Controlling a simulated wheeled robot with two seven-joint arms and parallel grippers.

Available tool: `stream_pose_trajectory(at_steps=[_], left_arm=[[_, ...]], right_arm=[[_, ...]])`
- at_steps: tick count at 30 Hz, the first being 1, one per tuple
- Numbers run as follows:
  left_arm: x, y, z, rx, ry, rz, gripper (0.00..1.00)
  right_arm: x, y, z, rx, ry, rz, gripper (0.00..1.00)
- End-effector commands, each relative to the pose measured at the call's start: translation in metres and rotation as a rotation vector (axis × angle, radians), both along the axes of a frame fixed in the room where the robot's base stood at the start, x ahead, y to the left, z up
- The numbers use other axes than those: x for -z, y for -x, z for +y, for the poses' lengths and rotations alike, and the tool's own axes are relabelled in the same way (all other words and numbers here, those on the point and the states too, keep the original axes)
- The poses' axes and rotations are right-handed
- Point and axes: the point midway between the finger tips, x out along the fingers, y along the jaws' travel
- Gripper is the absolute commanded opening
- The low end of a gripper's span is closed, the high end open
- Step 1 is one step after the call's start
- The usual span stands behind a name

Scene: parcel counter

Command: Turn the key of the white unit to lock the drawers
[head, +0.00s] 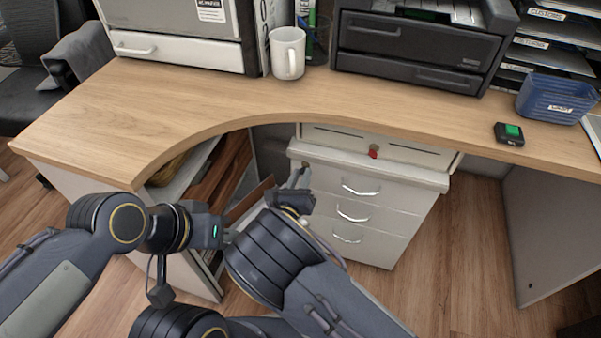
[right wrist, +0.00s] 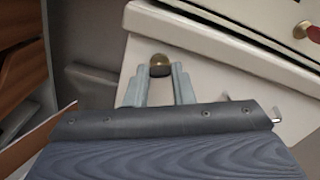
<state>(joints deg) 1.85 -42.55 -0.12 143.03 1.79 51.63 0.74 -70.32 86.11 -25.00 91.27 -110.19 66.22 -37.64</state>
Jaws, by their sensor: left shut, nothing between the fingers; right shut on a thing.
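The white unit (head: 400,213) stands under the desk with several drawers, which look shut. My right gripper (head: 303,174) is at the upper left of the unit's front. In the right wrist view its fingertips (right wrist: 158,78) are closed around a small round brass piece, the key (right wrist: 160,64), at the unit's corner. The key is hidden behind the gripper in the head view, and its turn angle cannot be told. My left gripper (head: 228,236) is shut and empty left of my right arm, its fingertips partly hidden.
A red-and-brass piece (head: 373,153) is on the pale panel under the desk (head: 240,105), right of my right gripper. A white mug (head: 287,54), a dark printer (head: 415,50) and a blue basket (head: 553,97) stand on the desk. Its curved edge overhangs close to my right gripper.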

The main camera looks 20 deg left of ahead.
Motion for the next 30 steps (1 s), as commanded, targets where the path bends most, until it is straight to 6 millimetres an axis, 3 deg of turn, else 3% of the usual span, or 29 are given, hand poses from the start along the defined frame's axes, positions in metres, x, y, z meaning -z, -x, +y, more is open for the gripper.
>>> stream_pose_trajectory(at_steps=[15,30], left_arm=[[-0.035,0.000,0.000,0.000,0.000,0.000,0.00],[-0.052,0.000,0.000,0.000,0.000,0.000,0.00]], right_arm=[[-0.002,0.000,0.000,-0.001,0.491,0.018,0.00],[0.000,0.000,0.000,-0.001,0.857,0.032,0.00]])
